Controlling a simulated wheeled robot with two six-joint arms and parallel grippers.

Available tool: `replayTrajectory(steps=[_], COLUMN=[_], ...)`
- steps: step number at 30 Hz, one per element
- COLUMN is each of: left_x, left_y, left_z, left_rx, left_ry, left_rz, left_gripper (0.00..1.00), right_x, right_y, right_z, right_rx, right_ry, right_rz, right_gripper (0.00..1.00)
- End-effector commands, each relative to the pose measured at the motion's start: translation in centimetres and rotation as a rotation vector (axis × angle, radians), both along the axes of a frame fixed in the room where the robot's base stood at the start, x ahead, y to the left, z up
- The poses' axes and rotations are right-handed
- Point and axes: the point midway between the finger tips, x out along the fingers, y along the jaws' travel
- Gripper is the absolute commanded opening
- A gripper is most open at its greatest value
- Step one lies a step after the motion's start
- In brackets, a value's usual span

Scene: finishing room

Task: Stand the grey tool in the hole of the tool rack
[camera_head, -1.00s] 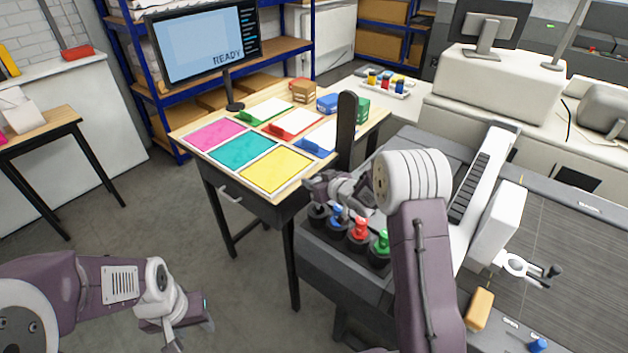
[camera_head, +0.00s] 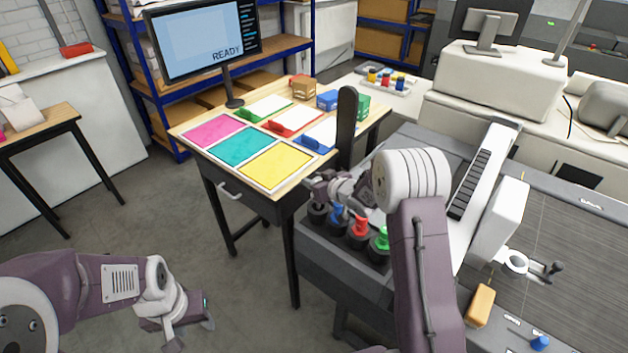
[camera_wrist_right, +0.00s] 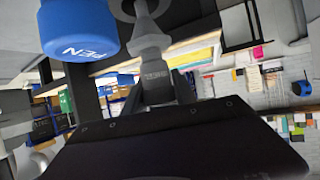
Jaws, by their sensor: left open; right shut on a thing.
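My right gripper (camera_head: 328,186) is shut on the grey tool (camera_wrist_right: 153,70), which fills the middle of the right wrist view; the head view hardly shows it. In the head view the gripper is above the left end of a row of coloured tools: blue (camera_head: 338,216), red (camera_head: 360,228) and green (camera_head: 381,240). They stand in dark round holders along the tool rack (camera_head: 335,255). A blue tool marked "PEN" (camera_wrist_right: 80,25) is close beside the grey one in the wrist view. My left gripper (camera_head: 200,312) is open and empty over the floor.
A wooden table (camera_head: 183,134) with coloured pads stands behind the rack. A dark upright post (camera_head: 346,125) rises just behind my right gripper. A grey machine bed (camera_head: 560,240) lies to the right, with a yellow-orange block (camera_head: 480,305). Floor at lower left is clear.

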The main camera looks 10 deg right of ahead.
Motion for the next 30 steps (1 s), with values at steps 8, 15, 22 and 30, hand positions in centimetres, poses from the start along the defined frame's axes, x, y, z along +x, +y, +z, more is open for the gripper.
replayTrajectory(steps=[8, 15, 22, 30], left_x=[0.0, 0.0, 0.0, 0.0], left_y=[0.0, 0.0, 0.0, 0.0], left_z=[-0.2, -0.8, -1.4, -2.0], left_rx=[0.000, 0.000, 0.000, 0.000], left_ry=[0.000, 0.000, 0.000, 0.000], left_rz=[0.000, 0.000, 0.000, 0.000], left_gripper=[0.45, 0.45, 0.45, 0.45], right_x=[0.0, 0.0, 0.0, 0.0], right_y=[0.0, 0.0, 0.0, 0.0], right_z=[-0.2, -1.0, -1.7, -2.5], right_rx=[0.000, 0.000, -0.001, -0.001], right_ry=[-0.001, 0.000, -0.001, -0.001], right_rz=[0.000, 0.000, 0.000, 0.000], right_gripper=[0.00, 0.00, 0.00, 0.00])
